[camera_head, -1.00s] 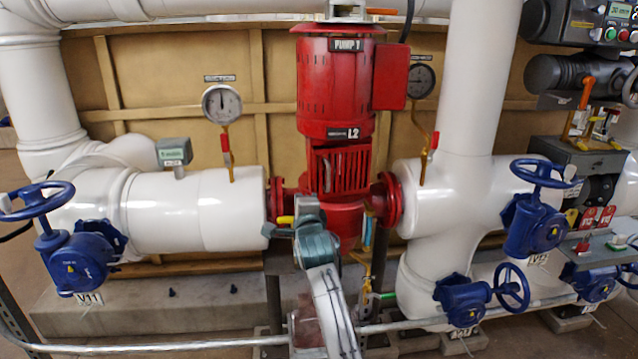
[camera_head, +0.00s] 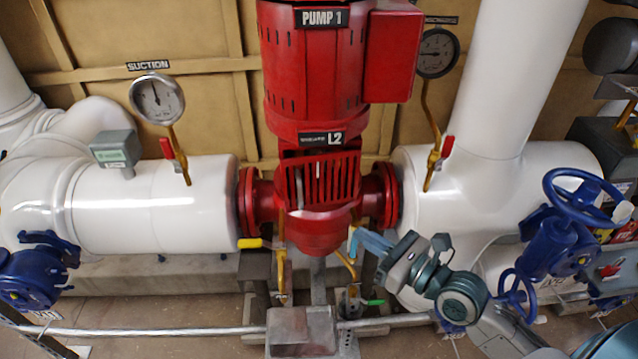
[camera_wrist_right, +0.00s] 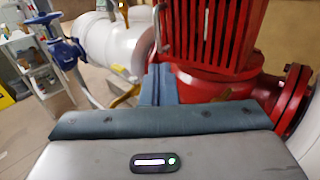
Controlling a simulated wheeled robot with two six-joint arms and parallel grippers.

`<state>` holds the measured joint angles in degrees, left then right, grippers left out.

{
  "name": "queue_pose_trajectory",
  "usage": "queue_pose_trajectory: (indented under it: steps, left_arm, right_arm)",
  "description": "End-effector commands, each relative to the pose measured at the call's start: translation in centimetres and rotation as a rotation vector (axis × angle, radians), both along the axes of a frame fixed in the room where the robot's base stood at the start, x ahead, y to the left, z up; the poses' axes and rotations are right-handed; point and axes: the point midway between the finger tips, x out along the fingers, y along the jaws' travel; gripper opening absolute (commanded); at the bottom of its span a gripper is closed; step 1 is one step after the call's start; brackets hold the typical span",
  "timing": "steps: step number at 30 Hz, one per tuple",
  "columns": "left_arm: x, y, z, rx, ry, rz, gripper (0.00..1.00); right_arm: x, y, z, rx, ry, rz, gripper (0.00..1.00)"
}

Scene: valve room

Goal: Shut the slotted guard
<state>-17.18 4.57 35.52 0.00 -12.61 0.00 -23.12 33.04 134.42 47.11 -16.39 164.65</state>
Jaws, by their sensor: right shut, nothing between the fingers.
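The slotted guard (camera_head: 326,180) is a red panel with upright slots, low on the front of the red pump under the L2 label. In the right wrist view the guard (camera_wrist_right: 215,42) fills the top middle, with a pale curved bar at its left edge. I cannot tell whether the guard sits flush or stands a little open. My right gripper (camera_head: 362,241) is shut and empty, below and right of the guard and apart from it. Its blue fingers (camera_wrist_right: 159,84) show in the wrist view, below the guard's left edge. My left gripper is not in view.
Yellow-handled (camera_head: 250,243) and green-handled (camera_head: 374,302) small valves lie below the pump. White pipes (camera_head: 155,205) run to both sides. A blue handwheel (camera_head: 585,197) stands at the right. A grey box (camera_head: 300,330) is below the pump.

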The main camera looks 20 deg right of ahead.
Motion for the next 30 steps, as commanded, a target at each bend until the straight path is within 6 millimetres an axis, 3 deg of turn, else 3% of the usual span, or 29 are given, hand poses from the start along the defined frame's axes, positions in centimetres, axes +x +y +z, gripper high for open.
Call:
queue_pose_trajectory:
  steps: [13,30]
  left_arm:
    - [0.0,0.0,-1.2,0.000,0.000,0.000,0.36]
    - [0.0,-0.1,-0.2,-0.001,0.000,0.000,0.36]
  right_arm:
    - [4.6,2.4,-0.1,0.009,-0.002,-0.001,0.00]
    - [11.7,6.1,-0.2,0.004,0.001,-0.001,0.00]
